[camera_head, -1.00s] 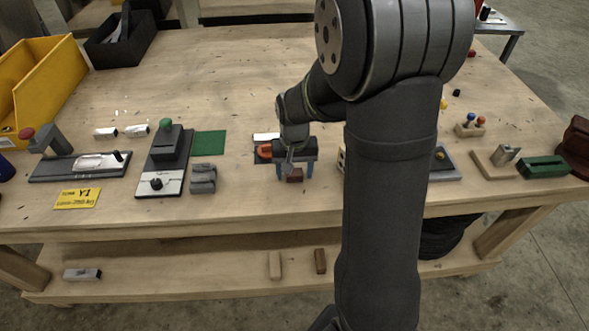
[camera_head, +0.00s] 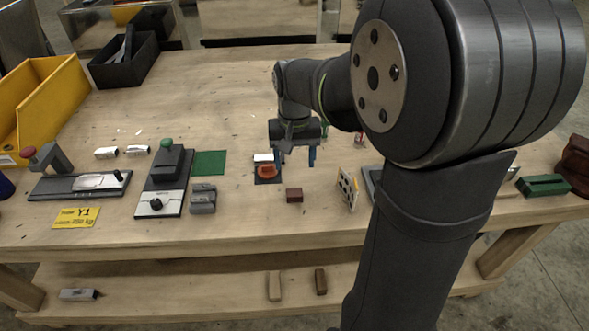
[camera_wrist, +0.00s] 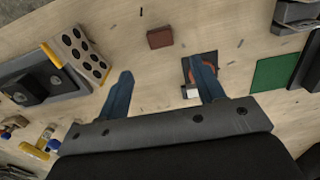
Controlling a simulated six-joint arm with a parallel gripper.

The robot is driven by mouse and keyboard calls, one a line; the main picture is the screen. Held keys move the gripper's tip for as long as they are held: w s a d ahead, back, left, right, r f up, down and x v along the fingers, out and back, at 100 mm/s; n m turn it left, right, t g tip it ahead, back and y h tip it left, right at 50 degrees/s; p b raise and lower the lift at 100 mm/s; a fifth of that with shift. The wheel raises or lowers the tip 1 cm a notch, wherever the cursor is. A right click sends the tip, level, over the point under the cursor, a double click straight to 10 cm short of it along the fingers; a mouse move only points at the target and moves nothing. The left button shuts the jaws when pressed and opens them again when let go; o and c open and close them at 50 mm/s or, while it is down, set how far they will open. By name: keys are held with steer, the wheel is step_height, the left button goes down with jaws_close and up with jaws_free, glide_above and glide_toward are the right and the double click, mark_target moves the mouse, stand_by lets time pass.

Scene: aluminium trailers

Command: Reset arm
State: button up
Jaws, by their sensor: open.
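My gripper (camera_head: 297,157) is raised above the middle of the wooden workbench (camera_head: 240,225). Its two blue fingers are apart with nothing between them; the wrist view shows the same open gripper (camera_wrist: 163,85). A dark red-brown block (camera_head: 294,195) lies on the bench in front of the gripper, and it also shows in the wrist view (camera_wrist: 160,38). An orange ring-like part (camera_head: 267,171) on a dark pad lies just left of the gripper in the head view. My arm hides part of the bench's right side.
A perforated block (camera_head: 347,188) stands right of the red-brown block. A green pad (camera_head: 209,163), a clamp fixture (camera_head: 163,190) and a yellow bin (camera_head: 45,100) are to the left. A green block (camera_head: 543,185) is at the right. The back middle of the bench is clear.

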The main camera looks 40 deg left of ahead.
mark_target(295, 193)
steer(key=shift+r, duration=0.2)
step_height(295, 193, down, 13)
steer(key=shift+r, duration=0.2)
step_height(295, 193, up, 3)
steer(key=shift+f, duration=0.15)
steer(key=shift+r, duration=0.65)
steer(key=shift+f, duration=0.1)
